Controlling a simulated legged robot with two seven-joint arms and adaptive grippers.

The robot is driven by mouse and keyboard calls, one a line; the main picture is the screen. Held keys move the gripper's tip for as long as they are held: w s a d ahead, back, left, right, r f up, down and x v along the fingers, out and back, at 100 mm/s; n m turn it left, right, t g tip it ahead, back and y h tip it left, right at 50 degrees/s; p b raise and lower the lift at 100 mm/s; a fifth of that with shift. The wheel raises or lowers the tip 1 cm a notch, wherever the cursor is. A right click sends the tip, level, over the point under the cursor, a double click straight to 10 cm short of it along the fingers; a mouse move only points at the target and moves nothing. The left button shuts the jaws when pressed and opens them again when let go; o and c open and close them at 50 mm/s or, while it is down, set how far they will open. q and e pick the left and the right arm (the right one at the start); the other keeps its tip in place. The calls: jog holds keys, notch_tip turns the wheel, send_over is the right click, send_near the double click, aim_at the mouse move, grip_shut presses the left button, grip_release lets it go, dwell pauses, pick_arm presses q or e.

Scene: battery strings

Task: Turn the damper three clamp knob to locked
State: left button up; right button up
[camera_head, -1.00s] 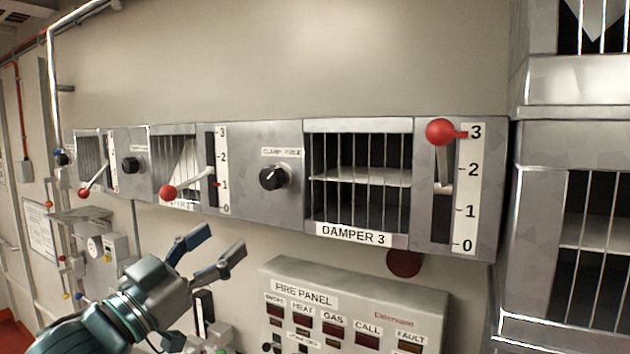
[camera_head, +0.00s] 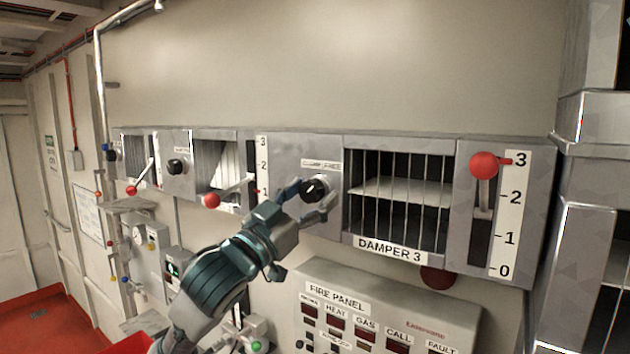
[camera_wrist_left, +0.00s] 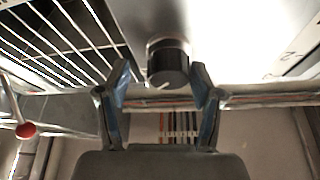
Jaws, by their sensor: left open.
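The damper three clamp knob (camera_head: 315,188) is a round black knob on the grey panel left of the damper 3 grille (camera_head: 400,192). It also shows in the left wrist view (camera_wrist_left: 168,64), with a light mark on its lower front. My left gripper (camera_head: 308,202) is open at the knob, its fingers partly hiding it in the head view. In the left wrist view the two fingers (camera_wrist_left: 160,88) stand on either side of the knob, with gaps to it. The label above the knob is too small to read fully. My right gripper is not in view.
The red-knobbed damper 3 lever (camera_head: 484,166) stands at 3 on its scale. The fire panel (camera_head: 390,310) sits below. Another red-ended lever (camera_head: 212,200) sticks out left of my left gripper. A tall metal unit (camera_head: 585,230) stands at the right.

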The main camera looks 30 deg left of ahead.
pick_arm(q)
jog(key=shift+w+r, duration=0.2)
jog(key=shift+w, duration=0.4)
jog(key=shift+w+a, duration=0.1)
jog(key=shift+a, duration=0.15)
jog(key=shift+a+f, duration=0.1)
jog(key=shift+a, duration=0.45)
jog(key=shift+c, duration=1.2)
jog(key=c, duration=0.4)
jog(key=shift+d, duration=0.45)
jog(key=c, duration=0.5)
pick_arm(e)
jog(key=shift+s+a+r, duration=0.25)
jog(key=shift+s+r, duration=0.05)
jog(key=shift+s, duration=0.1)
